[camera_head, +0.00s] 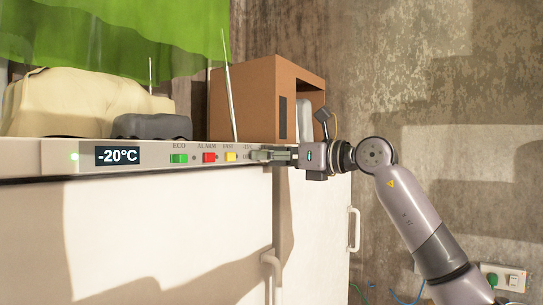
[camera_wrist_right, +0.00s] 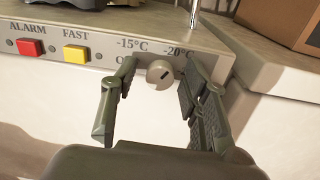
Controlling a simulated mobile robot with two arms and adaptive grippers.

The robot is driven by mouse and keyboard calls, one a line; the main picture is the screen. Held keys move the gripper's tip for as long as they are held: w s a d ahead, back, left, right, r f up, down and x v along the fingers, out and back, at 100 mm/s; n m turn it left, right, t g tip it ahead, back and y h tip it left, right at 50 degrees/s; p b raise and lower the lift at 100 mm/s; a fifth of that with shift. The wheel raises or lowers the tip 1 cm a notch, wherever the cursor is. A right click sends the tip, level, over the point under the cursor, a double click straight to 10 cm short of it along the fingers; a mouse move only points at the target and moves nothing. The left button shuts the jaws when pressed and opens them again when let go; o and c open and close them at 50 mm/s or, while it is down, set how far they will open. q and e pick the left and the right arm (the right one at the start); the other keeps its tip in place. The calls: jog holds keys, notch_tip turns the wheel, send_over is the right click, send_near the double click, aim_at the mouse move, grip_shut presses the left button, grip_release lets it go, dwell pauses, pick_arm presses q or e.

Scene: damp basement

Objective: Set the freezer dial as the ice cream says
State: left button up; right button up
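The freezer's control strip (camera_head: 130,170) runs along the top front of a white freezer; its display (camera_head: 117,156) reads -20°C. In the right wrist view the round grey dial (camera_wrist_right: 160,74) sits on the strip, its dark mark slanting up to the right, toward the -20°C label. A -15°C label stands at its upper left; another label is partly hidden. My right gripper (camera_head: 262,154) is at the dial. In the wrist view its fingers (camera_wrist_right: 158,82) stand open on either side of the dial, with small gaps visible. The ice cream and my left gripper are not in view.
Green ECO (camera_head: 179,158), red ALARM (camera_head: 209,157) and yellow FAST (camera_head: 230,156) buttons sit left of the dial. A cardboard box (camera_head: 242,98), a beige lumpy thing (camera_head: 75,105) and a dark grey one (camera_head: 152,126) rest on top. Door handles (camera_head: 354,230) stick out below.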

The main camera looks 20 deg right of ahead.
grip_shut()
dwell(0.3)
jog(key=shift+m, duration=0.3)
jog(key=m+b, duration=0.1)
jog(key=m, duration=1)
jog(key=shift+b, duration=0.3)
jog(key=shift+m, duration=0.4)
jog(key=shift+o, duration=0.5)
grip_release()
